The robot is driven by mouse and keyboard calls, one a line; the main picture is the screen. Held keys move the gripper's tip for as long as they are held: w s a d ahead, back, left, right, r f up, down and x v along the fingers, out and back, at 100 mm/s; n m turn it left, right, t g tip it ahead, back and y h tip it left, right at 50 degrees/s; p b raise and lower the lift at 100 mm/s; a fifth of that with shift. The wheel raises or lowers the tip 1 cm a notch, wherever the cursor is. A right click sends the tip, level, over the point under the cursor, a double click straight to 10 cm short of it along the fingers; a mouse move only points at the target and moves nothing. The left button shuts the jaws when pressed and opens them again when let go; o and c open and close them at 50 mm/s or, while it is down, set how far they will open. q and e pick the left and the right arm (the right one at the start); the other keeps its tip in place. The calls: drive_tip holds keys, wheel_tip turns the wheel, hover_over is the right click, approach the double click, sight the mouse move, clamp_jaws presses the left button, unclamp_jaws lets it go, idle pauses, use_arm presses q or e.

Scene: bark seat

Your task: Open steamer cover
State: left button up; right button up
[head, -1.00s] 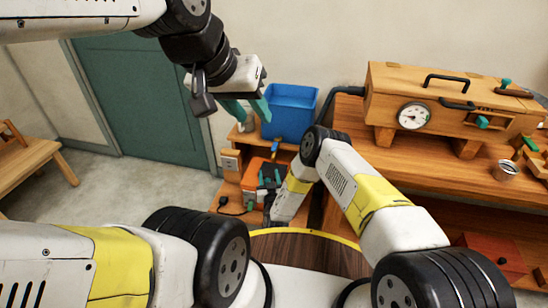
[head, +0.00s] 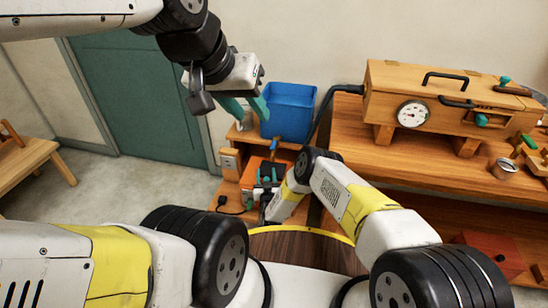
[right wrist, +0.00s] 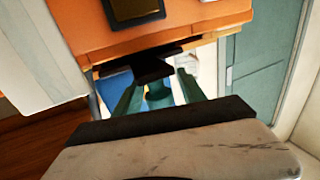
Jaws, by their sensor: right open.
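An orange unit (head: 254,172), which I take for the steamer, sits on a low wooden stand beneath the blue bin. Its orange body with a dark panel (right wrist: 135,10) fills the top of the right wrist view. My right gripper (right wrist: 158,80) is open at it, with a dark piece (right wrist: 150,68) and a teal part between or just beyond the fingers. I cannot tell whether they touch. In the head view my right wrist partly hides the unit's front, and the cover's position is unclear. My left gripper (head: 247,106) is open and empty, raised in front of the wall.
A blue bin (head: 288,112) stands behind the unit. A wooden box with a gauge (head: 412,114) sits on the bench at right, with a dark hose running leftward. A cup (head: 504,169) stands on that bench. A teal door (head: 140,100) and open floor are at left.

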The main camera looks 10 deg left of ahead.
clamp_jaws()
idle(1.4)
